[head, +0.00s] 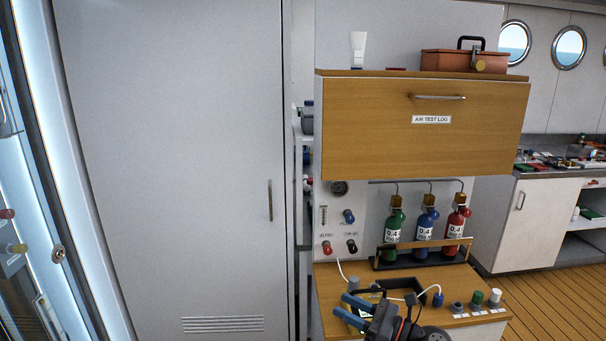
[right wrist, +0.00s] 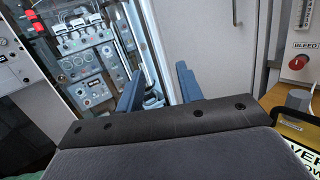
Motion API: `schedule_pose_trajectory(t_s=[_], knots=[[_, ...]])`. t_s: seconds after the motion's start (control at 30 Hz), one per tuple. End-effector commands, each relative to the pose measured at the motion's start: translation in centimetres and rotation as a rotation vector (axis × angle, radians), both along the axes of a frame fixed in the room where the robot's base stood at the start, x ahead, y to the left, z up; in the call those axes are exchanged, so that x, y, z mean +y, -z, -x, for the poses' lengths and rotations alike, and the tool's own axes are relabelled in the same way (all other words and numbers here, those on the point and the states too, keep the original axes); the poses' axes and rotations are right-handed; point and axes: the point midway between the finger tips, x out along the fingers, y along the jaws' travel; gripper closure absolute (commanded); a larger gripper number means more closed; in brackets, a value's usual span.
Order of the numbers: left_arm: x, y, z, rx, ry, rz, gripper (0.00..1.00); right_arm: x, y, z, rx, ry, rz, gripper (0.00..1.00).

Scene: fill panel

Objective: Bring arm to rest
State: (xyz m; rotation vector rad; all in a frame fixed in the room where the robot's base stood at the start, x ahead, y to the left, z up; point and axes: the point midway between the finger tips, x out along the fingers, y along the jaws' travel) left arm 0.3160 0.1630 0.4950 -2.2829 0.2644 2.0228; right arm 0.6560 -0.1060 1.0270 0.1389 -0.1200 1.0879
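My right gripper (head: 352,310) is at the bottom middle of the head view, in front of the fill panel's wooden counter. Its two blue fingers point left and stand apart with nothing between them. The right wrist view also shows the blue fingers (right wrist: 158,88) apart and empty, with a grey door and an instrument panel beyond. My left gripper does not show in either view.
The wooden counter (head: 335,283) holds several knobs and a black handle close to my right gripper. Green (head: 394,225), blue (head: 426,227) and red (head: 457,225) bottles stand in a rack behind. A tall grey door (head: 180,150) fills the left. Wooden floor (head: 550,300) is clear at right.

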Motion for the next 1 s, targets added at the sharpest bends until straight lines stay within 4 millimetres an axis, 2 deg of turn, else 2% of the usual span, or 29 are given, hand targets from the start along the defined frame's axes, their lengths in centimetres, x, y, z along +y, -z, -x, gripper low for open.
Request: schedule_pose_trajectory(t_s=[0.1,0.2,0.37,0.53,0.67,0.77,0.9,1.0], knots=[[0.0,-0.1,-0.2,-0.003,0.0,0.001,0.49,-0.8,-1.0,0.3,0.185,0.113,-0.281,0.63],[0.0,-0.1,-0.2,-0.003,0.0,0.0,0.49,-2.4,-1.1,0.4,0.35,0.208,-0.514,0.63],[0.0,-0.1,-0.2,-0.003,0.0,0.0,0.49,-5.8,0.8,0.9,0.622,0.365,-0.88,0.63],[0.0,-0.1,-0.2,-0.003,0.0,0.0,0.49,-9.5,5.3,2.8,0.913,0.546,-1.256,0.63],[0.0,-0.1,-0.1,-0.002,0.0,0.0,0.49,-11.7,9.9,5.6,1.13,0.703,-1.535,0.63],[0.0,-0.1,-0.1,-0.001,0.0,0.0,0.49,-12.7,13.6,8.7,1.289,0.837,-1.74,0.63],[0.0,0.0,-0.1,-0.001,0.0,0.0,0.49,-13.3,18.5,14.2,1.491,1.048,-2.005,0.63],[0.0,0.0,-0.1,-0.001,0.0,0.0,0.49,-13.1,21.0,17.9,1.591,1.188,-2.141,0.63]])
